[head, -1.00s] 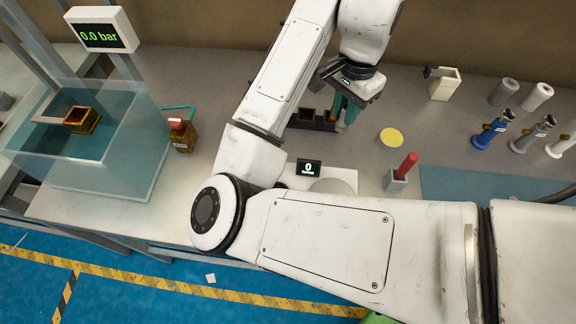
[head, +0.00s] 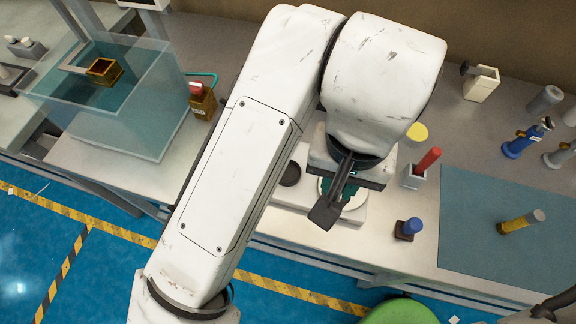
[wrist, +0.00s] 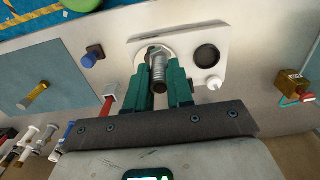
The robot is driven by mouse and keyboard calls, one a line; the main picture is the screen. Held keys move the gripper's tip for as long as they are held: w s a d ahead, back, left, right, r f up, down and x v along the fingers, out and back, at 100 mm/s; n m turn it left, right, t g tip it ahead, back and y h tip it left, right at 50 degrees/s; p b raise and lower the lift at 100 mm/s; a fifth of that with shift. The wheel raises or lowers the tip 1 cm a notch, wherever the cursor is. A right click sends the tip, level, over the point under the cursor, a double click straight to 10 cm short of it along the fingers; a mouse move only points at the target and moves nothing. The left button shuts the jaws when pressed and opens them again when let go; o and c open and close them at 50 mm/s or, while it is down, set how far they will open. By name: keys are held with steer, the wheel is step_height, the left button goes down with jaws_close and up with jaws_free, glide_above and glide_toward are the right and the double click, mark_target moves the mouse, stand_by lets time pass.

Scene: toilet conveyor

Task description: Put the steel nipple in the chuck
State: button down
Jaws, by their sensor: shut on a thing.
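My gripper is shut on the steel nipple (wrist: 157,66), a grey threaded tube between the green fingers in the wrist view. In the head view my gripper (head: 343,190) is over a white plate (head: 301,197) near the table's front edge. This plate (wrist: 188,45) also shows in the wrist view, with a ring-shaped fixture, apparently the chuck (wrist: 145,53), behind the nipple. The nipple covers much of the ring, and I cannot tell whether they touch. In the head view the arm and gripper hide the nipple and part of the ring.
A dark disc (head: 290,174) lies left of the ring. A red-handled tool in a grey block (head: 413,177) and a blue knob (head: 411,226) stand to the right. A yellow-grey piece (head: 521,222) lies on the blue mat (head: 475,235). A glass tank (head: 130,105) is at the left.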

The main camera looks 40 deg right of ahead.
steer(key=w+f, duration=0.3)
steer(key=w, duration=0.1)
steer(key=w+f, duration=0.3)
steer(key=w, duration=0.1)
steer(key=w+f, duration=0.3)
steer(key=w, duration=0.1)
steer(key=shift+w+d+f, duration=0.2)
steer(key=shift+w, duration=0.2)
steer(key=shift+f, duration=1.55)
steer(key=shift+f, duration=0.2)
steer(key=c, duration=1)
jaws_free()
steer(key=shift+r, duration=0.15)
